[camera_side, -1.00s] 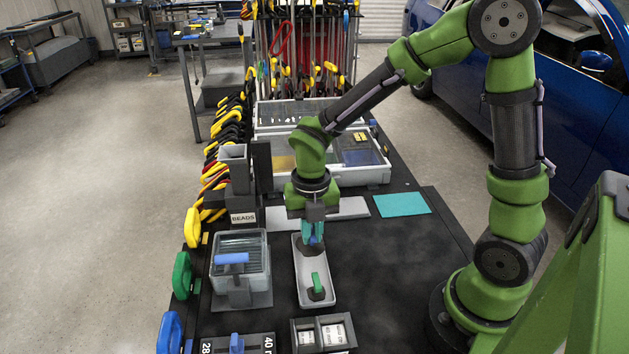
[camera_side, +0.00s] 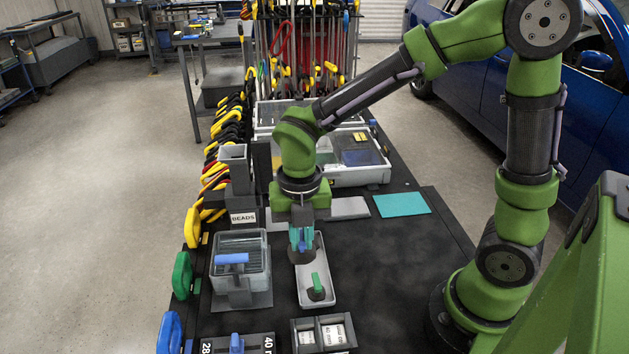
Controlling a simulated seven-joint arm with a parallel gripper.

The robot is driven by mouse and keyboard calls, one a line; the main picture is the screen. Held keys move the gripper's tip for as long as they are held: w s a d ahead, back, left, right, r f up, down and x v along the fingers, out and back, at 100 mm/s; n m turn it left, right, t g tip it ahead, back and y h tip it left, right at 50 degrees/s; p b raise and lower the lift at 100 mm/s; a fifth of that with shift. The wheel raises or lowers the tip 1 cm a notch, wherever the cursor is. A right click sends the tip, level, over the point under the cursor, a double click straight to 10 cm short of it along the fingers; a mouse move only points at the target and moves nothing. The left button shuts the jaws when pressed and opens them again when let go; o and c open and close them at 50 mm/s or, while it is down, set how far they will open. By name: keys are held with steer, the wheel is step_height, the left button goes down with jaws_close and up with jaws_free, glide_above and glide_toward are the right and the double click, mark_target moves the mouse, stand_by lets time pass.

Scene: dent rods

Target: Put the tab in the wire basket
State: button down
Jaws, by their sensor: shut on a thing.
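My gripper (camera_side: 302,246) points down over the far part of a pale tray (camera_side: 304,297). Its teal fingers are shut on a small blue-topped tab with a dark base (camera_side: 302,257), largely hidden between the fingers. I cannot tell whether the tab's base is clear of the tray. A similar green-topped tab with a dark base (camera_side: 317,287) stands in the near part of the tray. A grey box with thin parallel lines across it, seemingly the wire basket (camera_side: 256,250), is to the left of my gripper.
A two-compartment box (camera_side: 321,334) sits near the front edge. A teal mat (camera_side: 402,204) lies at the right; the black tabletop between is clear.

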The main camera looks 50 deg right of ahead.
steer(key=w+a, duration=0.1)
steer(key=w, duration=0.3)
steer(key=w+a+f, duration=0.1)
steer(key=w+a, duration=0.1)
steer(key=w, duration=0.2)
steer(key=w+a, duration=0.1)
steer(key=w, duration=0.4)
steer(key=shift+a+f, duration=0.2)
steer(key=shift+a, duration=0.05)
steer(key=shift+s+f, duration=0.1)
steer(key=shift+f, duration=1.6)
steer(key=shift+f, duration=0.15)
steer(key=c, duration=1.2)
jaws_free()
steer(key=shift+o, duration=0.2)
